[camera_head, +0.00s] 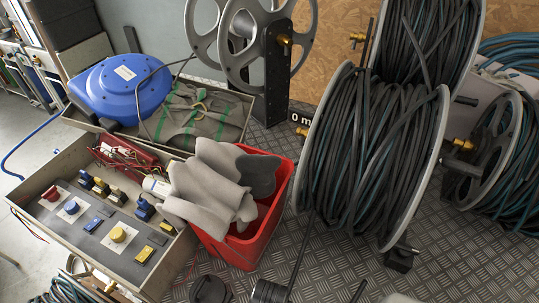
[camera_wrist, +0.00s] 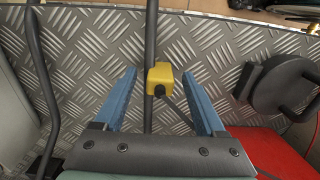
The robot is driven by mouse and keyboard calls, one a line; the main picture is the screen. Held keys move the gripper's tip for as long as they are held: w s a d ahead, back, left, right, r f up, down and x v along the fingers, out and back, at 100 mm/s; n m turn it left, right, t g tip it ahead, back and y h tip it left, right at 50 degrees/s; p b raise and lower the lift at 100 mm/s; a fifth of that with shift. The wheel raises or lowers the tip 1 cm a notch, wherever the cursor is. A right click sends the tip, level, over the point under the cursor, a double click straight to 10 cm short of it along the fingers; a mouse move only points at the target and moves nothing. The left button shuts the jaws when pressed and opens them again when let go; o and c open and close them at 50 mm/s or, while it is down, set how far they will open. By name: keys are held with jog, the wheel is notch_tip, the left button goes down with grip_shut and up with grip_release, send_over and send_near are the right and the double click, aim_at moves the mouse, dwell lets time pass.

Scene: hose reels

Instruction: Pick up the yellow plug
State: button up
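My gripper (camera_wrist: 158,74) has two blue fingers spread wide and is open, with a gap on each side of the plug. I cannot tell how far below the fingertips the plug is. I cannot make out this plug or my gripper in the head view.
A dark cable runs behind the plug over the tread-plate floor (camera_wrist: 90,50). A black round object (camera_wrist: 283,84) and red bin (camera_wrist: 275,150) are to the right. In the head view, grey gloves (camera_head: 208,185) fill the bin, with a large hose reel (camera_head: 370,150) to its right.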

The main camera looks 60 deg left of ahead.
grip_shut()
jog(key=shift+r, duration=0.15)
